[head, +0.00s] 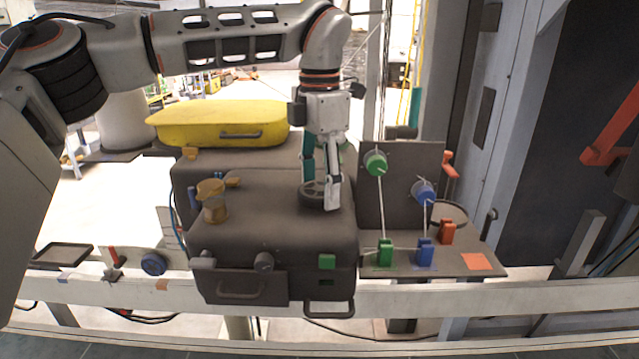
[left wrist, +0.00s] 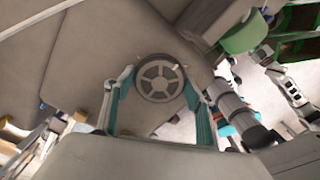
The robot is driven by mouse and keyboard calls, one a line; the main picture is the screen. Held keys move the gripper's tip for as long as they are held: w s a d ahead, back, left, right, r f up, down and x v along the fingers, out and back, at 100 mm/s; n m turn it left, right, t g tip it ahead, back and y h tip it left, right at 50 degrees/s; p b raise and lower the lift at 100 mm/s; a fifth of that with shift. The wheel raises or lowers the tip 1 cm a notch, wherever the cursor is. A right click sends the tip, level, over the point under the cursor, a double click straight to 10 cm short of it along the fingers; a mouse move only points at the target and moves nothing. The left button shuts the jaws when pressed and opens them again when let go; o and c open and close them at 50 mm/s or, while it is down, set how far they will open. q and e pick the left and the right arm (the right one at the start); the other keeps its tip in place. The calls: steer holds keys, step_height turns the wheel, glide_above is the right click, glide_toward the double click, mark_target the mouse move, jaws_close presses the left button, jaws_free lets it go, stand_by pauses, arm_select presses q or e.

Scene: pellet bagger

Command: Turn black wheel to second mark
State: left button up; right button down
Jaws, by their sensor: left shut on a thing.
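The black wheel (head: 313,199) lies flat on top of the dark grey machine body, near its right end. My left gripper (head: 322,186) reaches down over it from above, one finger on each side, and is shut on it. In the left wrist view the spoked wheel (left wrist: 160,78) shows between the two teal-lined fingers of the left gripper (left wrist: 160,86). A small pale mark shows near the wheel's upper right rim. I cannot make out any numbered marks around the wheel. My right gripper is not in view.
A brass-coloured pot-like part (head: 212,201) stands left on the machine top. A yellow case (head: 218,124) lies behind. To the right, a panel (head: 400,170) carries a green knob (head: 376,163) and a blue knob (head: 424,192). Green and blue blocks stand below it. A rail (head: 450,302) runs along the front.

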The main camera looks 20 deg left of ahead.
mark_target(319, 190)
arm_select(q)
steer(key=m, duration=0.5)
steer(key=shift+m, duration=0.4)
stand_by(0.4)
steer(key=o, duration=1.1)
step_height(319, 190, up, 12)
steer(key=shift+r, duration=0.1)
steer(key=shift+s, duration=0.1)
